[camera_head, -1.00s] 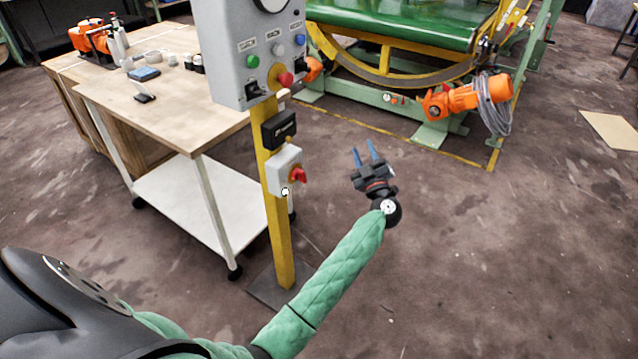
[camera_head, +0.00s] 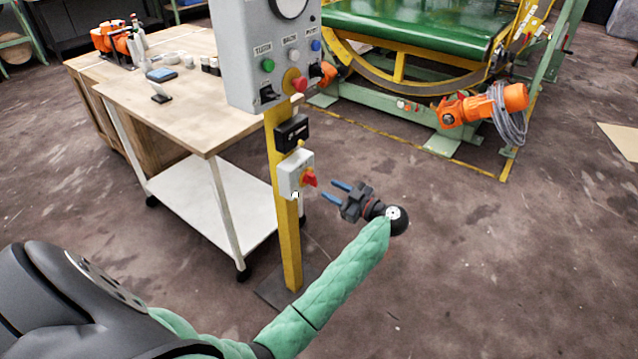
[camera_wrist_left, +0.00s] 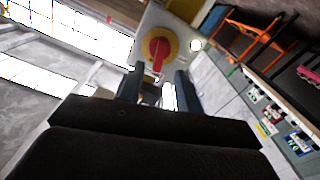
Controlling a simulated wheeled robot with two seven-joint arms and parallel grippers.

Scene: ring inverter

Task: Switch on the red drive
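The red rotary switch (camera_head: 309,178) sits on a small light-grey box (camera_head: 291,174) on the yellow post (camera_head: 289,240). In the left wrist view the red handle (camera_wrist_left: 159,52) stands on a yellow round plate, just beyond the fingertips. My left gripper (camera_head: 335,190) is to the right of the switch and points at it, with a gap between. Its two blue fingers are apart with nothing between them; they look dark in the left wrist view (camera_wrist_left: 155,84). My right gripper is not in view.
Above the switch, the grey control panel (camera_head: 255,60) carries green, white and blue buttons and a red knob (camera_head: 299,84). A wooden-topped table (camera_head: 180,115) stands left of the post. Open floor lies to the right. A green machine (camera_head: 420,30) stands behind.

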